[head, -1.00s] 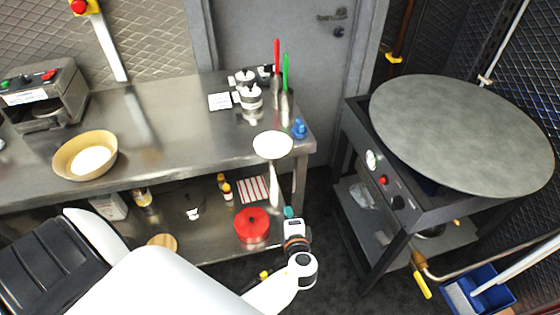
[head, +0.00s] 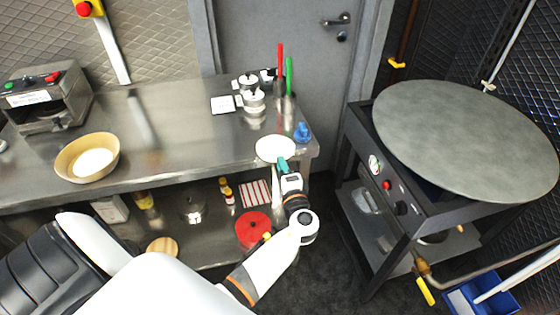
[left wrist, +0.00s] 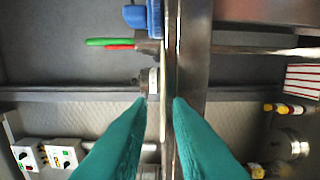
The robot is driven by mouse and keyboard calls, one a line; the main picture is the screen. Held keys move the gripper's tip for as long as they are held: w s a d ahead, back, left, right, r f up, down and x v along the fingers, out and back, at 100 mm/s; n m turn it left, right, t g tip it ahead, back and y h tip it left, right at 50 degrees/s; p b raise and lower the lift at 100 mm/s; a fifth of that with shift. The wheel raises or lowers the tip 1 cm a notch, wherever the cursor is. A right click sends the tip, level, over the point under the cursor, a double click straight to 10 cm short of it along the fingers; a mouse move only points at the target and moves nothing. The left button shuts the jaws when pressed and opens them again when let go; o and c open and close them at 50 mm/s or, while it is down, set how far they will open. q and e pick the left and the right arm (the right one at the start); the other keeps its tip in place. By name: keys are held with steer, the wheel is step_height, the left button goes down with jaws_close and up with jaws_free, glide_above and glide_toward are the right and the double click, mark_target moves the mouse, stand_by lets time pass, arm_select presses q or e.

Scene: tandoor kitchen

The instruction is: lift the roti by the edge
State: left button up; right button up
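A flat white roti (head: 276,148) lies at the front edge of the steel counter (head: 205,150), near its right end. My left gripper (head: 283,163) has teal fingers and is at the roti's near edge. In the left wrist view my left gripper (left wrist: 161,98) is open, with a gap between its two tips. The roti (left wrist: 163,70) shows there almost edge-on as a thin pale strip, in line with the gap. I cannot tell whether a finger touches it. My right gripper is not in view.
A wooden bowl (head: 62,163) with a pale disc stands left on the counter. A blue object (head: 301,132), metal pots (head: 253,101) and red- and green-handled tools (head: 288,76) are behind the roti. A large round griddle (head: 470,140) stands right. A red pot (head: 253,229) sits on the lower shelf.

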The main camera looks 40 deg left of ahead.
arm_select(q)
steer(key=shift+x, duration=0.9)
steer(key=shift+c, duration=0.4)
jaws_close()
step_height(320, 180, up, 2)
steer(key=shift+r+p, duration=0.25)
steer(key=shift+p, duration=0.45)
steer(key=s+d+r+p, duration=0.3)
steer(key=s+d+r, duration=0.2)
steer(key=s+d, duration=0.4)
steer(key=shift+d+p, duration=0.3)
steer(key=shift+d, duration=0.55)
